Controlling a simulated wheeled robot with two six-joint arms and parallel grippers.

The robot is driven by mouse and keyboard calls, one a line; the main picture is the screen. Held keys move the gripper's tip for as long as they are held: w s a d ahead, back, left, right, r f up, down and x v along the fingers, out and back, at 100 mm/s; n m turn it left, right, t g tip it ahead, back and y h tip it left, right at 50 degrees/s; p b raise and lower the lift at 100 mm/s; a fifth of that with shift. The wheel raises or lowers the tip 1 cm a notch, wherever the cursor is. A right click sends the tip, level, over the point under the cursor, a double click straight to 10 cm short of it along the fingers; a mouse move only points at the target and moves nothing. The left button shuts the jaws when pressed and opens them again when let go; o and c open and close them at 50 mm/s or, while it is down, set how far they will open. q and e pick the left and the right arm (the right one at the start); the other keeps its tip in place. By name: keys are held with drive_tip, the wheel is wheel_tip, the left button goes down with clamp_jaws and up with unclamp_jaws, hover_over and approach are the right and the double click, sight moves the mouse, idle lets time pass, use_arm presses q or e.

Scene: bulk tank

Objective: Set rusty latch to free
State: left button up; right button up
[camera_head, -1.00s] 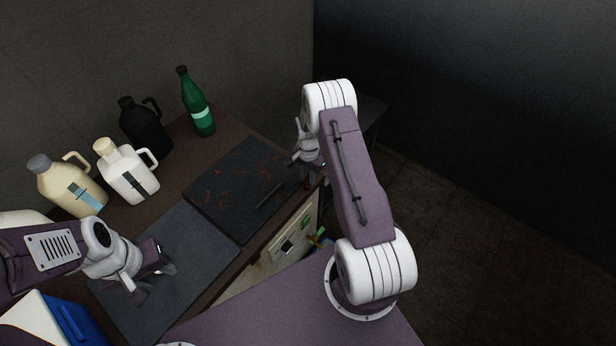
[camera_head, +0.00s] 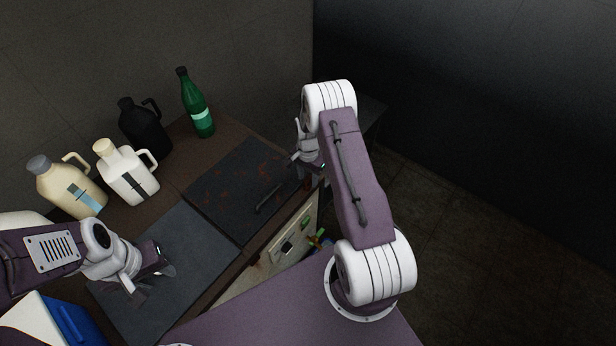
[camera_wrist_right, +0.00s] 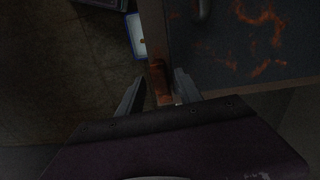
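The rusty latch (camera_wrist_right: 158,72) shows in the right wrist view as a small orange-brown piece on the tank's edge beside the rust-spotted lid (camera_head: 222,192). My right gripper (camera_wrist_right: 159,82) is open, with one finger on each side of the latch. I cannot tell whether either finger touches it. In the head view my right gripper (camera_head: 307,155) is at the lid's far right corner, partly hidden by my arm. A small reddish piece (camera_head: 308,184) shows just below it. My left gripper (camera_head: 152,279) is open and empty above the plain dark panel (camera_head: 190,240).
The lid has a dark bar handle (camera_head: 269,198). A green bottle (camera_head: 198,112), a black jug (camera_head: 146,130), a white jug (camera_head: 128,180) and a cream jug (camera_head: 70,190) stand along the back. A blue and white box (camera_head: 70,318) is at the lower left. Open floor lies right.

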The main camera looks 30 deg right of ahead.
sight(308, 179)
wheel_tip(308, 179, up, 9)
drive_tip(key=b, duration=0.1)
idle(0.7)
